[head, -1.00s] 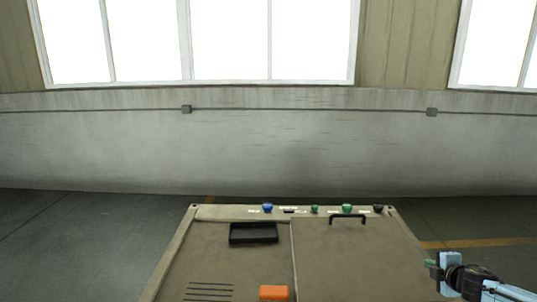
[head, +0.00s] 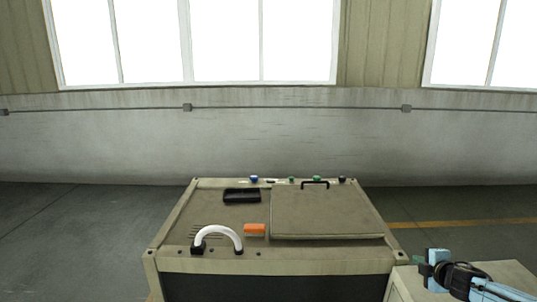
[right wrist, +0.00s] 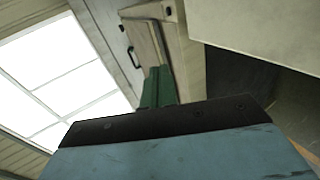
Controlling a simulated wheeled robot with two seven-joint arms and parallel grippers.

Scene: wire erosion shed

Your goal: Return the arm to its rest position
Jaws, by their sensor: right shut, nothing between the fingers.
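My right gripper (head: 420,262) is at the lower right of the head view, its jaws shut and empty. Its green fingers (right wrist: 158,88) also show together in the right wrist view. The gripper is over or in front of a beige surface to the right of the machine, touching nothing that I can make out. My left arm and gripper are not in view.
A beige machine (head: 180,238) stands ahead, with a raised lid panel (head: 325,212), black handle (head: 315,183), white curved handle (head: 220,231), orange block (head: 254,230), black tray (head: 242,195) and several knobs. A beige cabinet (head: 505,272) stands at right. Floor at left (head: 70,240) is clear.

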